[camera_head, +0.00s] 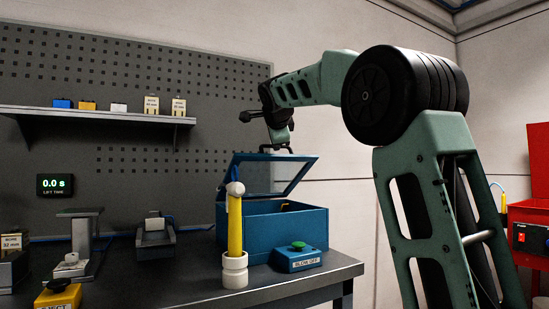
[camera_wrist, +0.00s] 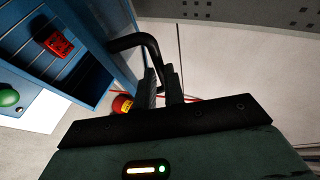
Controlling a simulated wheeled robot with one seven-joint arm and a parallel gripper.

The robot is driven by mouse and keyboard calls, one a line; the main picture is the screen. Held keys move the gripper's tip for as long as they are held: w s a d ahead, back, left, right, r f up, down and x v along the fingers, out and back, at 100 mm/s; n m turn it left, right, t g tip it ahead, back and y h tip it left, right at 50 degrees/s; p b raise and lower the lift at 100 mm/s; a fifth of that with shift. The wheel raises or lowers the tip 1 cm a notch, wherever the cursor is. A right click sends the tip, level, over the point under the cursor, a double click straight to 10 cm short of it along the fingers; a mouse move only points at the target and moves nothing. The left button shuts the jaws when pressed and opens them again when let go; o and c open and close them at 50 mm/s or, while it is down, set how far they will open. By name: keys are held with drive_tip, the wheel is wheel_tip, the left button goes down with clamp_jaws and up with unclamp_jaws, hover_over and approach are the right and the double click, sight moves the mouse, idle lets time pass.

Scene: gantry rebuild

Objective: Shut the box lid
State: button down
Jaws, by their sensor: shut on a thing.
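The blue box (camera_head: 295,225) stands on the bench near its right end. Its lid (camera_head: 306,166), a blue frame around a see-through pane, is tilted up and stands partly open above the box. My gripper (camera_head: 279,146) is at the raised edge of the lid, shut on the dark lid handle. In the wrist view the black curved handle (camera_wrist: 130,41) runs to my gripper (camera_wrist: 164,85), which is closed on it. The open box shows at left there, with a red item (camera_wrist: 58,44) inside.
A white holder (camera_head: 235,272) with a yellow tool (camera_head: 235,225) stands in front of the box. A blue blow-off button box (camera_head: 298,260) with a green button sits at its front right. A shelf (camera_head: 95,114) hangs behind at left. Air around the lid is clear.

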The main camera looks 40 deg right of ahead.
drive_tip(key=s+a+f+t+h+b, duration=0.1)
drive_tip(key=s+f+b, duration=0.2)
drive_tip(key=f+b, duration=0.5)
drive_tip(key=s+a+f+m+t+b, duration=0.1)
drive_tip(key=s+f+b, duration=0.3)
drive_tip(key=b, duration=2)
drive_tip(key=shift+f+t+h, duration=0.4)
drive_tip(key=shift+f+t, duration=0.3)
drive_tip(key=shift+f, duration=1.45)
drive_tip(key=c, duration=1.5)
unclamp_jaws()
drive_tip(key=shift+s, duration=0.1)
drive_tip(key=shift+a, duration=0.1)
drive_tip(key=v, duration=1.7)
drive_tip(key=shift+s, duration=0.35)
